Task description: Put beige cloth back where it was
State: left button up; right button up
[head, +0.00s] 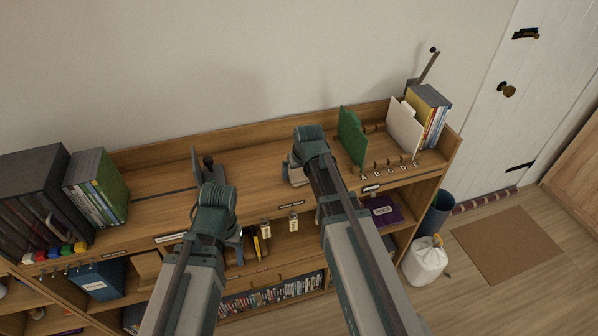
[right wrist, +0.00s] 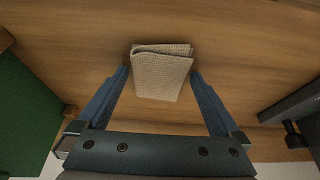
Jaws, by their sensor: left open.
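The beige cloth (right wrist: 163,75) is a folded, woven piece in the right wrist view, over the wooden shelf top. My right gripper (right wrist: 162,72) has its two blue fingers on either side of it, with the fingertips close to its edges. I cannot tell whether they press on it. In the head view a small pale part of the cloth (head: 297,177) shows beside my right gripper (head: 292,168), which hides most of it. My left gripper (head: 222,240) is open and empty, in front of the shelf's front edge.
A green upright file (head: 351,136) and a white one (head: 404,127) stand right of my right gripper. A dark metal bookend (head: 207,170) stands left of it. A black binder block (head: 35,200) and cases (head: 97,187) fill the left end. The shelf top between them is mostly clear.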

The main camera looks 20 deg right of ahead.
jog(key=shift+r, duration=0.1)
jog(key=shift+r+p, duration=0.2)
jog(key=shift+p, duration=0.1)
jog(key=p+v, duration=1.1)
jog(key=shift+s+r, duration=0.15)
jog(key=shift+r, duration=0.25)
jog(key=shift+f, duration=0.15)
jog(key=b+x, duration=1.1)
jog(key=x, duration=0.1)
jog(key=shift+f, duration=0.1)
jog(key=shift+r, duration=0.2)
